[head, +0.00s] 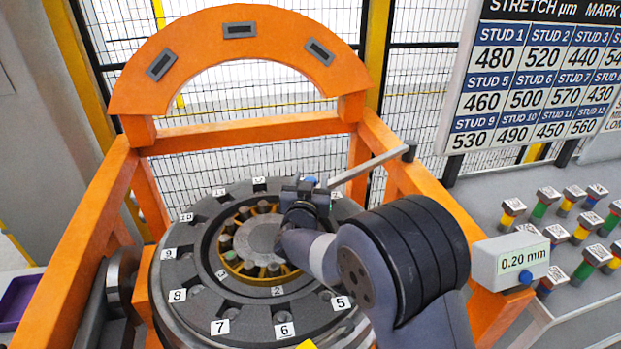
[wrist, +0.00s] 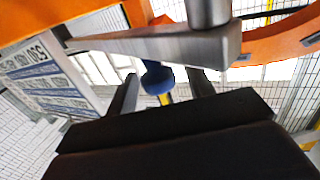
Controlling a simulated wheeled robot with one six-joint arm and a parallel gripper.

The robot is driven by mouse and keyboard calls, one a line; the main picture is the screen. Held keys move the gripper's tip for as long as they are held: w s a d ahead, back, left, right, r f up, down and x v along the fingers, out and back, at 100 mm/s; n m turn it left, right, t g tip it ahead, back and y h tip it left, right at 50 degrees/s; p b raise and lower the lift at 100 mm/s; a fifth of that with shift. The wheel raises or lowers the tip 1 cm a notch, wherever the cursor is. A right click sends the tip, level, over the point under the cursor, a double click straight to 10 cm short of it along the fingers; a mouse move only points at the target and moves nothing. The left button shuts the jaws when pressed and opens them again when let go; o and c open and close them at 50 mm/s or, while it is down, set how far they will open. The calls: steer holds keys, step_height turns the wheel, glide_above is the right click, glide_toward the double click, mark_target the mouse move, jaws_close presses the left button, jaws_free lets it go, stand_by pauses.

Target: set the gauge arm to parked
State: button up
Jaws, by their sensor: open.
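The gauge arm (head: 368,167) is a grey metal bar in the head view. It runs from a dark pivot on the right orange beam inward over the wheel disc. In the wrist view the gauge arm (wrist: 165,44) crosses the upper part, with a blue knob (wrist: 157,78) hanging under it. My gripper (head: 308,186) is at the bar's inner end, above the disc. In the wrist view its two dark fingers stand apart on either side of the blue knob. I cannot tell whether they touch it. The gripper hides part of the bar's end in the head view.
An orange gantry frame (head: 240,50) surrounds the numbered wheel disc (head: 250,325). A gauge display (head: 510,262) reading 0.20 mm sits at the right. Coloured studs (head: 545,203) stand on a grey table beyond it. A stretch board (head: 540,75) hangs above.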

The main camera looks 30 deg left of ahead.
steer(key=shift+c, duration=0.5)
jaws_close()
